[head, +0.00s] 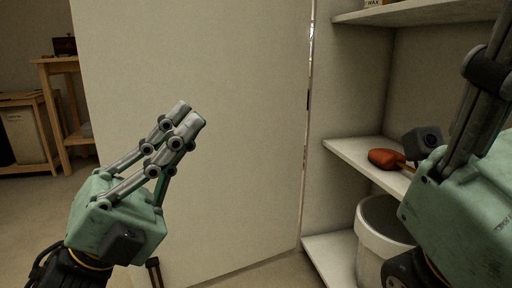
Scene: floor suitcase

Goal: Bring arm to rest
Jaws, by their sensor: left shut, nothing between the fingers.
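My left gripper (188,118) is raised in the left half of the head view, in front of a broad pale panel. Its fingers are together, pointing up and to the right, with nothing between them. My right gripper (492,70) is close to the camera at the right edge, in front of the shelves. Its fingers run up along the picture's edge and are partly cut off, so I cannot tell whether they are open or shut. No suitcase shows in this view.
The pale panel (230,60) looks like an open cabinet door. White shelves (345,152) at right hold a red-orange object (384,158) and a white bucket (372,240). A wooden table (58,62) and a box (28,135) stand far left. Floor (50,205) shows clear at left.

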